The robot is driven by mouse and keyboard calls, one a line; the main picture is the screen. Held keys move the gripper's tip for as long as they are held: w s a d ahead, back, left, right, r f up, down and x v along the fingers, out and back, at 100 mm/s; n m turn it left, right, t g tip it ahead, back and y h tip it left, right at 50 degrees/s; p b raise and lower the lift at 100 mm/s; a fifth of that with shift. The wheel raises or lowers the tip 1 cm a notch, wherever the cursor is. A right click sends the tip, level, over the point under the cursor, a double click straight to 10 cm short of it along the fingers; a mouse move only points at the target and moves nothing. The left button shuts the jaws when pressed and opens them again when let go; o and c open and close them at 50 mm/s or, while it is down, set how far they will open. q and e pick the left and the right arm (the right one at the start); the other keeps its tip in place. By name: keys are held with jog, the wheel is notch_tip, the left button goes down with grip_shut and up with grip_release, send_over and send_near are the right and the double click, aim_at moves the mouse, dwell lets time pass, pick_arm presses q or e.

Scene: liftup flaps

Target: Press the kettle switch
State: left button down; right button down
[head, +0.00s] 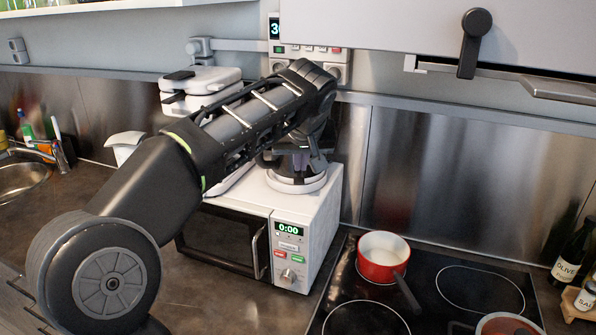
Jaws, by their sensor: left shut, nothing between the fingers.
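My left arm reaches across from the left, over the microwave. Its gripper (299,158) is shut and empty, pointing down at the microwave's top. A round, pale, low base (297,181), possibly the kettle's, sits on the microwave top right under the gripper. The arm and hand cover most of that spot, so I cannot make out a kettle body or its switch. I cannot tell whether the fingertips touch anything. My right gripper is not in view.
The white microwave (318,235) reads 0:00. A red pot (382,262) stands on the black hob (440,290) at right. A waffle-maker-like white appliance (205,78) is behind the arm. A grey flap (400,25) overhangs the upper right. A sink (22,180) is at left.

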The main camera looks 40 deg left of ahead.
aim_at(300, 183)
pick_arm(q)
jog(key=shift+s+d+r, duration=0.1)
jog(key=shift+s+d, duration=0.05)
jog(key=shift+b+x, duration=0.85)
jog(key=shift+x, duration=2.75)
jog(key=shift+f+b, duration=0.9)
jog(key=shift+r, duration=0.25)
jog(key=shift+s+d, duration=0.3)
jog(key=shift+s, duration=0.05)
jog(key=shift+s+d+r+b, duration=0.45)
jog(key=shift+s+d+r, duration=0.05)
jog(key=shift+s+d, duration=0.3)
jog(key=shift+a, duration=0.1)
